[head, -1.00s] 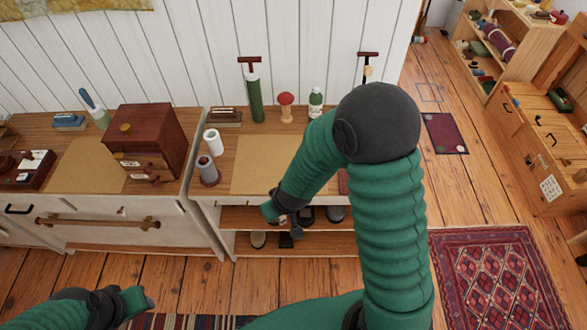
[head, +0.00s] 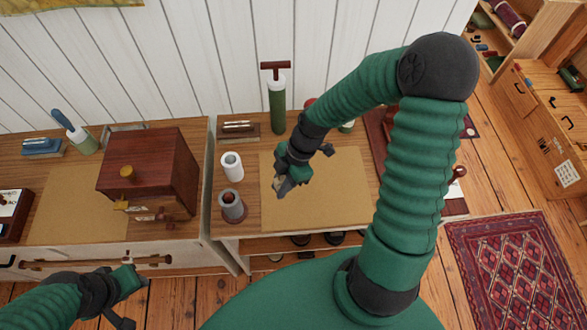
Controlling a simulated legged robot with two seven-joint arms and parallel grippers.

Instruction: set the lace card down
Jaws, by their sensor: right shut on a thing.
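My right gripper (head: 281,183) is over the left part of the tan mat (head: 325,200) on the right-hand worktop, pointing down. It is shut on a small pale yellowish thing (head: 278,186), seemingly the lace card, mostly hidden by the fingers. I cannot tell whether this thing touches the mat. My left gripper (head: 132,282) is low at the left, in front of the cabinet. Its finger gap does not show clearly.
A grey spool stand (head: 232,206) and white roll (head: 232,166) stand left of the mat. A green pump-like cylinder (head: 277,105) and a small wooden block (head: 238,129) stand behind. A dark wooden box (head: 150,175) sits on the left worktop. The mat's middle is clear.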

